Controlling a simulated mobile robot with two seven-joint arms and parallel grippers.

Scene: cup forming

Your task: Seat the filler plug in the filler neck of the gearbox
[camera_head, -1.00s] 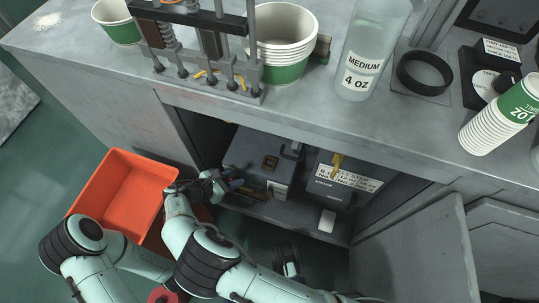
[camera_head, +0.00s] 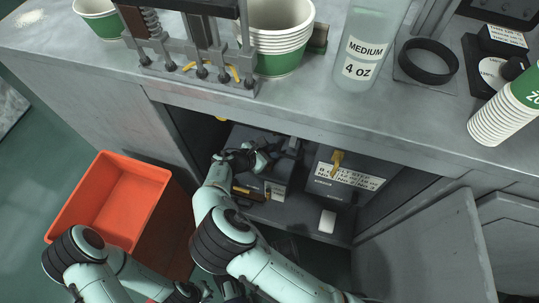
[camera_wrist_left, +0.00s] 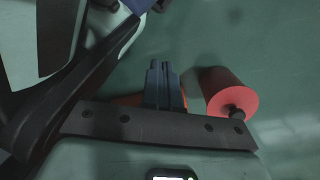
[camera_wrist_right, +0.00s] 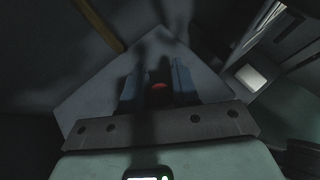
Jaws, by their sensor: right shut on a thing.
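The gearbox is a grey box (camera_head: 277,178) on the left of the open cabinet under the counter. My right gripper (camera_head: 264,158) is over its top in the head view. In the right wrist view its fingers (camera_wrist_right: 158,90) are close together on a small red piece, apparently the filler plug (camera_wrist_right: 158,87), mostly hidden between them. A light grey surface lies beyond, with the gripper's shadow on it. The filler neck is not clearly visible behind the right gripper. My left gripper (camera_wrist_left: 164,85) is shut and empty, low outside the cabinet.
A second grey box with a yellow handle (camera_head: 336,160) and a label stands to the right in the cabinet. A white block (camera_head: 327,221) lies before it. The counter edge overhangs. An orange bin (camera_head: 105,205) stands left, and a red cylinder (camera_wrist_left: 230,95) is beside the left gripper.

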